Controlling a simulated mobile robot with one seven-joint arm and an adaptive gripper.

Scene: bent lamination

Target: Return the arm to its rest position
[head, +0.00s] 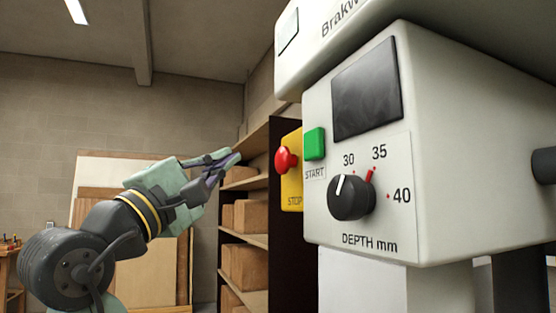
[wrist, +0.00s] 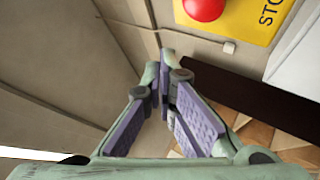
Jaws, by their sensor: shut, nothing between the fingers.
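My arm (head: 110,235) is raised at the left of the head view, bent up and to the right. My gripper (head: 232,157) is at its end, in the air left of the white machine (head: 440,140), and looks apart from it. In the wrist view my gripper (wrist: 164,62) shows its purple finger pads coming together at the tips, shut with nothing between them. The red stop button (head: 286,160) on its yellow plate (head: 293,190) lies to the right of the fingertips. It also shows at the top of the wrist view (wrist: 203,8).
The machine's panel has a green start button (head: 314,144), a dark screen (head: 367,88) and a black depth knob (head: 351,197) whose white line points near 30. Shelves with boxes (head: 248,217) and leaning boards (head: 130,165) stand behind. Open air surrounds the arm at upper left.

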